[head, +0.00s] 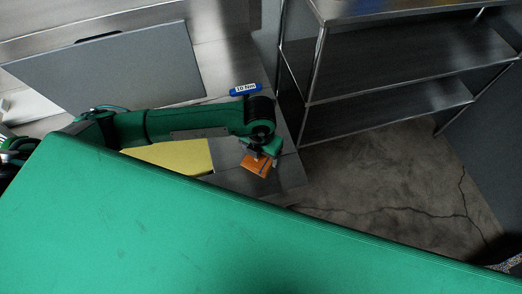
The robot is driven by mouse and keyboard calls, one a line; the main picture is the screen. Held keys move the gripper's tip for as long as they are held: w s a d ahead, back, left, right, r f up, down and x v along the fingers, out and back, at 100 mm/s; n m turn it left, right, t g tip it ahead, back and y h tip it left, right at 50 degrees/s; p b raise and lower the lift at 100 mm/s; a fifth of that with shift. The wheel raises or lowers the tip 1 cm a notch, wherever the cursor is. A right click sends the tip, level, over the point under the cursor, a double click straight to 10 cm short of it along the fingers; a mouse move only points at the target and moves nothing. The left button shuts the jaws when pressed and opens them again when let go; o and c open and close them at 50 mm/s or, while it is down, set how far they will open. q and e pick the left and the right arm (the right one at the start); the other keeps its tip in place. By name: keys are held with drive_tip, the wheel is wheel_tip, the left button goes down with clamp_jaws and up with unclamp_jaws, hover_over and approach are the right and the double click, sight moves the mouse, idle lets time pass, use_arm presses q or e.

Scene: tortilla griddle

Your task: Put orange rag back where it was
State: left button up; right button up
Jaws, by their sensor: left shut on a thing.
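My left arm comes in from the left, and its gripper (263,151) points down near the end of the grey counter. The gripper is shut on the orange rag (257,166), which shows as a small folded orange patch just below the fingers. I cannot tell whether the rag touches the counter or hangs just above it. My right gripper is not in view.
A yellow board (180,156) lies on the counter (232,181), partly behind my arm. A blue-handled tool (244,89) marked "10 Nm" lies beyond the arm. A grey panel (115,75) is at upper left. A metal shelf (395,60) stands right, above open cracked floor.

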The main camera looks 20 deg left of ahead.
use_arm(q)
drive_tip(key=shift+f, duration=0.1)
drive_tip(key=shift+f, duration=0.15)
drive_tip(key=o, duration=1.3)
drive_tip(key=shift+o, duration=0.2)
drive_tip(key=shift+r, duration=0.25)
drive_tip(key=shift+w+r, duration=0.1)
drive_tip(key=shift+r, duration=0.15)
wheel_tip(320, 180, up, 11)
drive_tip(key=b, duration=0.3)
drive_tip(key=shift+f+b, duration=0.15)
drive_tip(key=shift+b, duration=0.25)
drive_tip(key=shift+a+r, duration=0.1)
drive_tip(key=shift+r, duration=0.25)
